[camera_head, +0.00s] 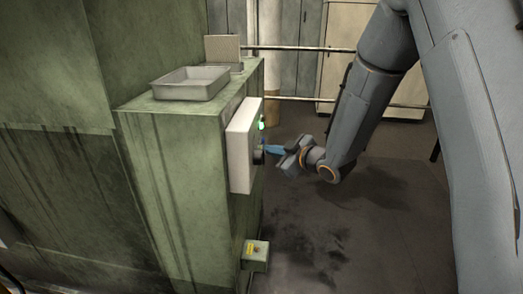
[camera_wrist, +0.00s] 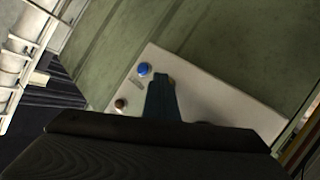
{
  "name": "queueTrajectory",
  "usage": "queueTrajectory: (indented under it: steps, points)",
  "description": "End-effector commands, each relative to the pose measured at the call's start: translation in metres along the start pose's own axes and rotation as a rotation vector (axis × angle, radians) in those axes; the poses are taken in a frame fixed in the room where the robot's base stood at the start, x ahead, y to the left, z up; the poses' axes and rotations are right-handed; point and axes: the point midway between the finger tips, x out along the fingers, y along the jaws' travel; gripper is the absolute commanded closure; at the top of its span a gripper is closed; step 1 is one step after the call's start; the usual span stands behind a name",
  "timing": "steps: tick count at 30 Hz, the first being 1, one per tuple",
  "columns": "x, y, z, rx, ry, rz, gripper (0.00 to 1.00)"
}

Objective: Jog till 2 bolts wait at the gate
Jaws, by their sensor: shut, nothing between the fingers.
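A pale control box (camera_head: 241,147) is fixed to the side of the green machine (camera_head: 180,160); its face also fills the middle of the wrist view (camera_wrist: 215,100). On that face are a blue button (camera_wrist: 144,69), a small label plate (camera_wrist: 136,83) and a dark reddish button (camera_wrist: 121,103). My gripper (camera_head: 268,149) is shut and empty, its blue fingers pointing at the panel face; they also show in the wrist view (camera_wrist: 161,80). The tips lie beside the blue button in that view. I cannot tell whether they touch the panel. I see no bolts or gate.
A shallow metal tray (camera_head: 190,84) sits on the machine's top ledge, with an upright plate (camera_head: 222,50) behind it. A small box with a yellow label (camera_head: 256,251) juts out low. Rails (camera_head: 300,49) and lockers (camera_head: 347,40) stand behind. The floor on the right is clear.

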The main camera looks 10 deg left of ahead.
Motion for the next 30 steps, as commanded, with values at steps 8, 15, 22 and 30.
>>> queueTrajectory:
  steps: [8,15,22,30]
  points:
    - [0.0002,-0.0005,-0.0004,-0.001,0.001,-0.001,1.00]
    - [0.0002,-0.0005,-0.0005,-0.001,0.001,-0.001,1.00]
    - [-0.0004,0.0001,0.0001,0.000,0.001,-0.001,1.00]
    - [-0.0086,0.0062,0.0062,0.000,0.000,0.000,1.00]
